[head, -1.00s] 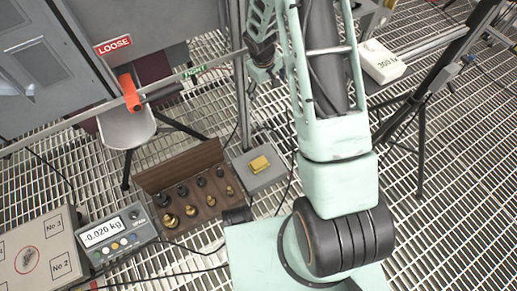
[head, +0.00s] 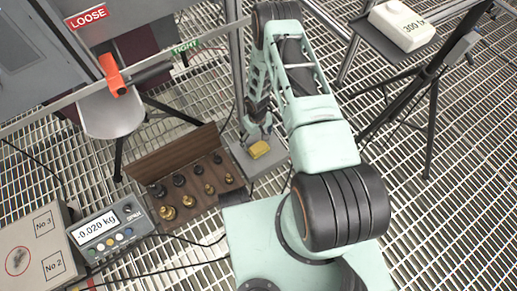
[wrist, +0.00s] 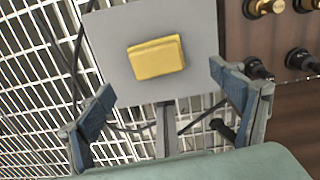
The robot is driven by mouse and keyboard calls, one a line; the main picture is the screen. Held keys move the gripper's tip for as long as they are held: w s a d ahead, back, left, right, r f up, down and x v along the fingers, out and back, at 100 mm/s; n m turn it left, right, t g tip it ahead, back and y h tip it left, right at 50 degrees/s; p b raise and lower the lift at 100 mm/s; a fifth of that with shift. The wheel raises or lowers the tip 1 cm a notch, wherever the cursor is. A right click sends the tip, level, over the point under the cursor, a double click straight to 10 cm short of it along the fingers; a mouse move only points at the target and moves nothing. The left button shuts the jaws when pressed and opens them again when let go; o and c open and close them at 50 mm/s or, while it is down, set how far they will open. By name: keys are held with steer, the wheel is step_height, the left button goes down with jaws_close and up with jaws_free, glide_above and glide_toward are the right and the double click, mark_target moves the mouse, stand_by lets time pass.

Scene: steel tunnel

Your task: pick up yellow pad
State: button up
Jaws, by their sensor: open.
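The yellow pad (head: 259,149) is a small block lying on a grey square plate (head: 271,164) beside the weight box. In the wrist view the yellow pad (wrist: 156,58) lies flat on the grey plate (wrist: 112,80), beyond my fingertips and roughly centred between them. My gripper (head: 257,134) is just above and behind the pad in the head view. In the wrist view my gripper (wrist: 162,95) is open and empty, with one finger on each side. The pad is apart from both fingers there.
A wooden box of brass and black weights (head: 180,180) stands directly left of the plate. A scale display (head: 107,232) reads -0.020 kg at the lower left. Steel grating surrounds these.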

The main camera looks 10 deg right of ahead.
mark_target(259, 146)
steer(key=f+b, duration=0.1)
steer(key=f, duration=0.1)
steer(key=f+b, duration=0.1)
steer(key=f, duration=0.2)
steer(key=f+b, duration=0.1)
steer(key=f, duration=0.2)
steer(key=shift+d+f, duration=0.1)
steer(key=shift+d, duration=0.2)
steer(key=shift+c, duration=0.7)
steer(key=c, duration=1.1)
steer(key=shift+r, duration=0.25)
